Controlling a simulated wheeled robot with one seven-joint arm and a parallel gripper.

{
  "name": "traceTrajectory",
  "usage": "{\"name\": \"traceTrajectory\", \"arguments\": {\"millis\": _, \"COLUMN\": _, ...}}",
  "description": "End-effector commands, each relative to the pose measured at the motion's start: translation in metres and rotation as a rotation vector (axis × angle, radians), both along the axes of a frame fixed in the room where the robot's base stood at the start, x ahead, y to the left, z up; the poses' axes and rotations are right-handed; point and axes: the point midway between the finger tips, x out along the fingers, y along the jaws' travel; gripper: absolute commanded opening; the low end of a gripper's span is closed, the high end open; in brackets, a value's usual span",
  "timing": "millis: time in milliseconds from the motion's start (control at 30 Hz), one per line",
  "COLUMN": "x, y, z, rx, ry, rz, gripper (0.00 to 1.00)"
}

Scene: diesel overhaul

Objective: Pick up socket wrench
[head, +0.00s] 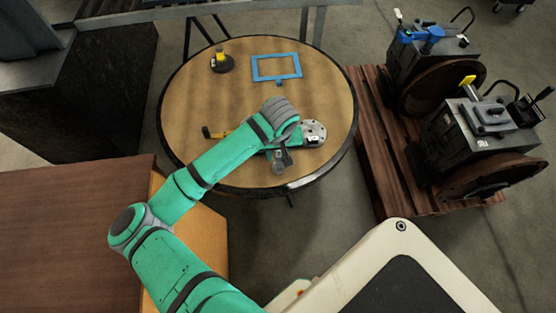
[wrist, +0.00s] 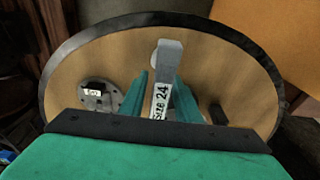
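The socket wrench is a grey bar with a white "Size 24" label in the wrist view (wrist: 168,52). It also shows below my gripper in the head view (head: 280,159). My gripper (wrist: 160,78) is over the front part of the round table (head: 190,128), with a teal finger on each side of the wrench. The fingers stand apart, and a narrow strip of wood shows between the left finger and the label. The right finger is close to the wrench; contact there is unclear. The wrench's lower part in the wrist view is hidden by my gripper body.
A round metal disc (head: 313,133) lies right of my gripper. A blue frame (head: 255,70) and a dark piece with a yellow top (head: 221,62) are farther back. A pallet (head: 382,165) with machines stands right of the table.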

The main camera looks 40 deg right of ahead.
Motion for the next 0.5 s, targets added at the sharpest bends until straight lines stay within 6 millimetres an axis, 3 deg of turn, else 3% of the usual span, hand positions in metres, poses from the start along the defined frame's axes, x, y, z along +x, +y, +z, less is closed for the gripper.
{"name": "traceTrajectory", "arguments": {"millis": 33, "x": 0.0, "y": 0.0, "z": 0.0001, "rx": 0.0, "ry": 0.0, "rz": 0.0, "gripper": 0.16}}
{"name": "traceTrajectory", "arguments": {"millis": 100, "x": 0.0, "y": 0.0, "z": 0.0002, "rx": 0.0, "ry": 0.0, "rz": 0.0, "gripper": 0.0}}
{"name": "traceTrajectory", "arguments": {"millis": 500, "x": -0.0001, "y": -0.0003, "z": 0.0019, "rx": 0.0, "ry": -0.001, "rz": -0.001, "gripper": 0.0}}
